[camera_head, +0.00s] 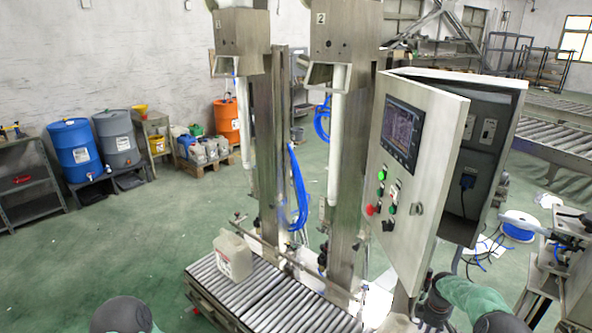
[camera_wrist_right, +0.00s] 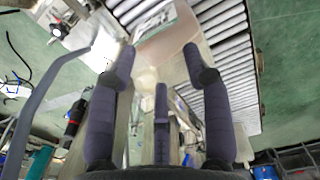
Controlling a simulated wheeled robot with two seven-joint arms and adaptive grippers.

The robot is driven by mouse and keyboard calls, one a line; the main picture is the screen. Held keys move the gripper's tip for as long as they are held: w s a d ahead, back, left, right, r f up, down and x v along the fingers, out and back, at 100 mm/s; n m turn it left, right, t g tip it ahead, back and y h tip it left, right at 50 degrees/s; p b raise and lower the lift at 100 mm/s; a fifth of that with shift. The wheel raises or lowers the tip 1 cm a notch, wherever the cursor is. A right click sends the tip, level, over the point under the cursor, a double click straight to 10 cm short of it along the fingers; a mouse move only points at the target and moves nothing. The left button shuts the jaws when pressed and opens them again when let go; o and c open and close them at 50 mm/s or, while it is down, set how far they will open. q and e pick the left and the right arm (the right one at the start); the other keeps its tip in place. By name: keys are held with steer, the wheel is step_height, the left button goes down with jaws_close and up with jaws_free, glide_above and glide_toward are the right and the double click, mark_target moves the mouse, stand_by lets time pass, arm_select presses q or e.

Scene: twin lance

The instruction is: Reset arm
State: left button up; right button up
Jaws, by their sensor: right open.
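My right gripper (camera_wrist_right: 152,62) is open, its dark padded fingers spread in the right wrist view. A pale translucent jug (camera_wrist_right: 172,45) shows beyond and between the fingertips; I cannot tell whether they touch it. In the head view my right arm comes in at the bottom right, with its dark gripper (camera_head: 432,302) beside a pale jug (camera_head: 398,324) cut off by the bottom edge. Of my left arm only a dark rounded part shows at the bottom left; its gripper is out of view.
Another jug (camera_head: 232,256) stands on the roller conveyor (camera_head: 273,300) below two filling columns. A control cabinet (camera_head: 414,165) with its door ajar stands close above my right arm. A metal machine (camera_head: 570,270) is at the right. Green floor (camera_head: 110,240) is open at left.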

steer(key=s+a+f+m+y+b, duration=0.1)
steer(key=s+a+f, duration=0.1)
steer(key=a+f, duration=0.4)
steer(key=s+a+f+m+y+b, duration=0.1)
steer(key=s+a+f+m, duration=0.15)
steer(key=a, duration=0.55)
steer(key=s+a+f+m+y+b, duration=0.1)
steer(key=s+a+f+m, duration=0.1)
steer(key=s+a, duration=0.6)
steer(key=s+a+f+m+y+b, duration=0.1)
steer(key=s+a+f+m+b, duration=0.1)
steer(key=s+a+f, duration=0.3)
steer(key=s+a+m, duration=0.1)
steer(key=s+a, duration=0.3)
steer(key=s, duration=0.3)
steer(key=shift+a+f+m, duration=0.25)
steer(key=shift+f+m, duration=0.05)
steer(key=shift+m, duration=0.05)
steer(key=shift+o, duration=1)
steer(key=s+a+r+m, duration=0.1)
steer(key=s+a+m, duration=0.2)
steer(key=s, duration=0.6)
steer(key=shift+s+b, duration=0.2)
steer(key=shift+b, duration=0.2)
arm_select(q)
step_height(320, 180, down, 6)
steer(key=shift+r, duration=0.15)
